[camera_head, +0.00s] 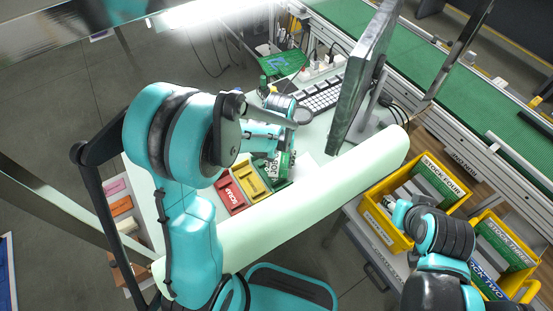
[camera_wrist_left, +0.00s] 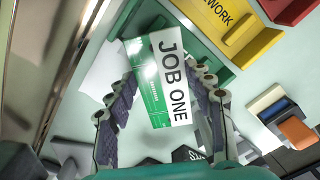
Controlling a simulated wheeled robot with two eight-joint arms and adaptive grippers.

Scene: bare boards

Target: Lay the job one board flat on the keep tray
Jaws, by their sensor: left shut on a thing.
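The job one board (camera_wrist_left: 172,80) is a small green card with a white strip reading JOB ONE. My left gripper (camera_wrist_left: 163,88) is shut on it, with a finger on each side. In the head view the board (camera_head: 284,166) shows small below my left gripper (camera_head: 283,150), partly hidden. The green keep tray (camera_wrist_left: 196,48) lies just beyond the board in the wrist view, its label covered or out of sight. The board overlaps the tray's near edge in that view; I cannot tell whether they touch. My right gripper is by the yellow bin, its fingers unclear.
The yellow rework tray (camera_head: 248,179) and red scrap tray (camera_head: 230,195) sit beside the green one. A keyboard (camera_head: 322,95) and monitor (camera_head: 362,85) stand behind and right. Yellow stock bins (camera_head: 378,220) are at the right. A green board (camera_head: 284,64) lies at the back.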

